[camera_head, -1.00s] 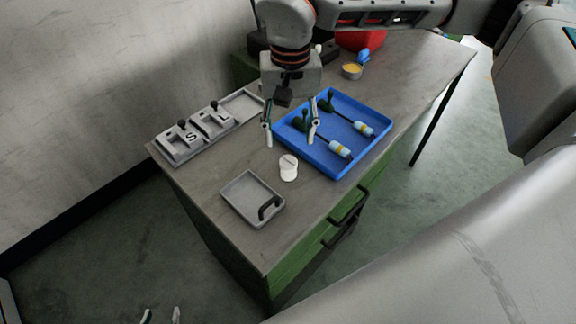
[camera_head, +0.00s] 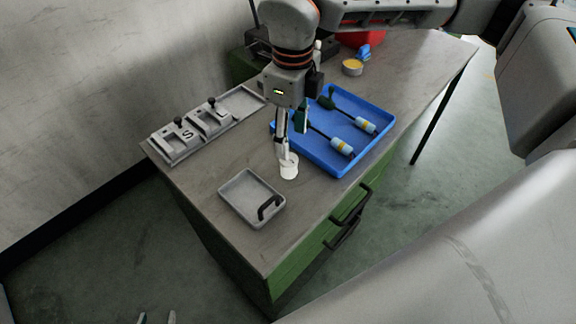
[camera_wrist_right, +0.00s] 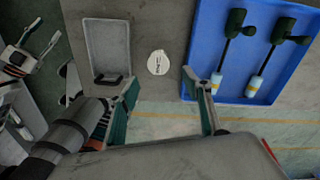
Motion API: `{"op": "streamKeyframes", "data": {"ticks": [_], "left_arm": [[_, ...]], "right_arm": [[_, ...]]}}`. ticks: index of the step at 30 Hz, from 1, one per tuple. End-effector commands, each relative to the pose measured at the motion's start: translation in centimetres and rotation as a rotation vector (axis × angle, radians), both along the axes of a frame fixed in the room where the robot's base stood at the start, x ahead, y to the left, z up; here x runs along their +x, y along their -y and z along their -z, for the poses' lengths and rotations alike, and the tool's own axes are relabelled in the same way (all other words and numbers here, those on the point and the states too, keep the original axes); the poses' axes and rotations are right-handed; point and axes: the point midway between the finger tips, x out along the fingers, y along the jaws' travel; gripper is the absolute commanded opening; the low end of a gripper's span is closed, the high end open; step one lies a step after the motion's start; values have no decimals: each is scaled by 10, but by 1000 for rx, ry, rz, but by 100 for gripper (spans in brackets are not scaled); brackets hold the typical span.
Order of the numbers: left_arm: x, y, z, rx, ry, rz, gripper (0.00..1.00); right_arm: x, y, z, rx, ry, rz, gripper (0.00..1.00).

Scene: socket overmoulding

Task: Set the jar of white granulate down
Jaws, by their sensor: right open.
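The small white jar (camera_head: 289,172) stands upright on the grey tabletop, between the grey tray and the blue tray. In the right wrist view the jar (camera_wrist_right: 158,63) shows from above, with dark marks on its top. My right gripper (camera_head: 289,157) is right at the jar in the head view, its fingers partly covering the top. In the right wrist view its fingers (camera_wrist_right: 163,80) are spread, with the jar between and just beyond the tips; I see no contact. My left gripper (camera_head: 157,319) shows only its fingertips at the bottom edge, apart and empty.
The grey tray with a black handle (camera_head: 239,211) lies left of the jar. The blue tray (camera_head: 322,164) holds two dark-handled tools. A grey fixture (camera_head: 176,158) marked with letters lies at the back left. A yellow-filled tin (camera_head: 352,68) stands farther back.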

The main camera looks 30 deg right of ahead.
Motion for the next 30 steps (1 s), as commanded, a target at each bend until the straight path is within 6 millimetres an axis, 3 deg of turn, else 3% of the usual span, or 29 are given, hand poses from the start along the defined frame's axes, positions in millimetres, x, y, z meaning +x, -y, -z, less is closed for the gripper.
{"op": "streamKeyframes", "data": {"ticks": [3,9,20,30], "left_arm": [[0,-1,3,3,-1,0,40],[2,-1,3,5,2,0,40],[0,-1,6,7,-2,1,40],[-1,-2,11,12,-4,2,40]], "right_arm": [[0,0,3,0,-1,165,49],[0,0,5,0,-2,291,49],[1,-1,35,0,-1,296,49],[2,-5,79,0,-4,294,49]]}}
